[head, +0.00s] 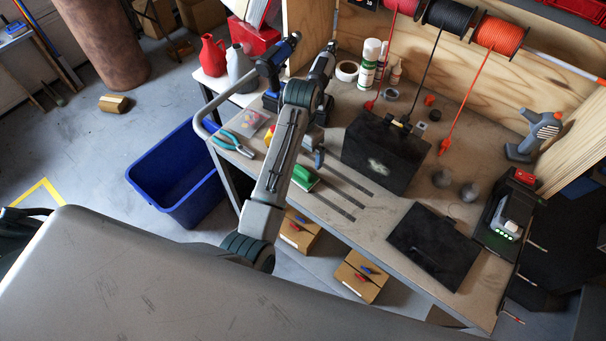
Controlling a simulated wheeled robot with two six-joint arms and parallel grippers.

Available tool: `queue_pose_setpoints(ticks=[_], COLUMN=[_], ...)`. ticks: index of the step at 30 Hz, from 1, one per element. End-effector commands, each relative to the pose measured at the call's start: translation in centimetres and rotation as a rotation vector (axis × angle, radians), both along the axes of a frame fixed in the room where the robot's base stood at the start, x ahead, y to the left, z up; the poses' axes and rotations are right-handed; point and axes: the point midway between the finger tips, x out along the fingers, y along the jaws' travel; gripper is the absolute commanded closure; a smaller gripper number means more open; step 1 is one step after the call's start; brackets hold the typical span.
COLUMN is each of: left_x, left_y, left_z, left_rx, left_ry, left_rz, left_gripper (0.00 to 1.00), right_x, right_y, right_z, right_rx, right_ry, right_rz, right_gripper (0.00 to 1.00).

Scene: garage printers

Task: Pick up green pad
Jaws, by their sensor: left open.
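The green pad (305,178) lies on the workbench, a small green block with a pale edge. It sits just right of my left arm, which covers part of the area around it. My left gripper (314,152) is open, partly hidden behind my arm, just above the pad in the picture. I see nothing held in it. I cannot tell whether it touches the pad. My right gripper is out of view.
On the workbench (385,222), dark flat strips (345,190) lie right of the pad. A black box (385,155) stands beyond them. Pliers (238,145) lie left of my arm, and drills (323,68) stand behind it. A blue bin (178,180) is on the floor.

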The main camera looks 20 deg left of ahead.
Motion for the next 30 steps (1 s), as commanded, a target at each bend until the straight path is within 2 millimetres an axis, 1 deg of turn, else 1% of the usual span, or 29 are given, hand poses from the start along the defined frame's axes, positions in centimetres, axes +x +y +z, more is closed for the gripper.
queue_pose_setpoints(ticks=[1,6,11,14,18,21,25,30], left_x=[-0.1,-0.1,-0.2,-0.4,-0.7,-0.6,-0.6,-0.6], left_y=[0.0,0.0,0.0,-0.2,-0.5,-0.5,-0.5,-0.5], left_z=[-0.7,-3.3,-4.7,-5.3,-7.2,-8.8,-9.7,-9.9], left_rx=[0.001,0.001,0.000,0.000,0.000,0.000,0.000,0.000], left_ry=[0.006,0.004,0.002,0.004,0.005,0.002,0.001,0.000], left_rz=[-0.001,0.000,0.001,0.001,0.000,0.001,0.001,0.002], left_gripper=[0.00,0.00,0.00,0.00,0.00,0.00,0.00,0.00], right_x=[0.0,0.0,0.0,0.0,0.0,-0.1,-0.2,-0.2], right_y=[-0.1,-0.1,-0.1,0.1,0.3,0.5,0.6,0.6], right_z=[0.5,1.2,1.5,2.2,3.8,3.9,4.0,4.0], right_rx=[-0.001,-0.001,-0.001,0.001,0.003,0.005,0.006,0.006], right_ry=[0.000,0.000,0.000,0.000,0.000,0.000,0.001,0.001], right_rz=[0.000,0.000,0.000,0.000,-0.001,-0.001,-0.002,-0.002], right_gripper=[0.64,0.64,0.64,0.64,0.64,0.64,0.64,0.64])
